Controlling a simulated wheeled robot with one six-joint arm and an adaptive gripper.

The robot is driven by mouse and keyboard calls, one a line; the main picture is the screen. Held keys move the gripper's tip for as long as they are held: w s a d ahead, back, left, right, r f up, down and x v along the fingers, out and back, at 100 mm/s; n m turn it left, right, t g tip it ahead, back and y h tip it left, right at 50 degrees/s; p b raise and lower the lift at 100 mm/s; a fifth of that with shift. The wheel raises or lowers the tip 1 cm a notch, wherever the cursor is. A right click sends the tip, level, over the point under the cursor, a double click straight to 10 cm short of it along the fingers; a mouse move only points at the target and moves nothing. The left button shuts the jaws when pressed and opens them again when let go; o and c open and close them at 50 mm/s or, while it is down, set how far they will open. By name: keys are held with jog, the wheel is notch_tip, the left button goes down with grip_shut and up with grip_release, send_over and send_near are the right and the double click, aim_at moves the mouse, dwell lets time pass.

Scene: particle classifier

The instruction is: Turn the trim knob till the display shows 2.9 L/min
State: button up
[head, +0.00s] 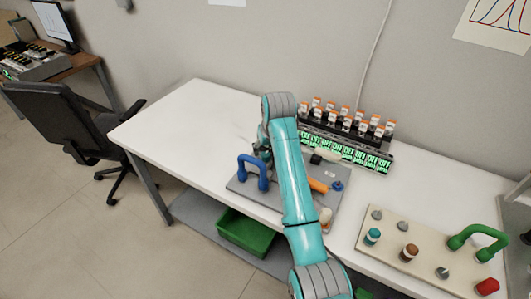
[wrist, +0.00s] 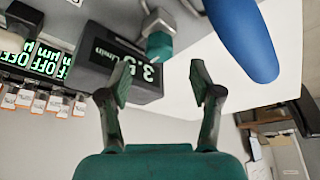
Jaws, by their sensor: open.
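A dark display box (wrist: 118,65) shows in the wrist view with pale green characters, upside down. Its reading starts with 3 and ends in min; I cannot read the decimal surely. A teal knob-like part (wrist: 159,45) on a metal stem stands beside the box, apparently the trim knob. My gripper (wrist: 163,88) is open, its two fingers apart with nothing between them. The teal part lies ahead of the gap, near the left finger and apart from it. In the head view my arm hides most of the gripper and the knob.
A blue handle (wrist: 240,35) stands close to the right finger; it also shows in the head view (head: 253,172). A row of green OFF displays (head: 345,150) with orange-capped vials is behind. A beige board (head: 400,255) with knobs is at right. The table's left is clear.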

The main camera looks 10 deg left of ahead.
aim_at(266, 154)
jog(key=shift+x, duration=2.25)
jog(key=c, duration=1.1)
jog(key=shift+c, duration=0.2)
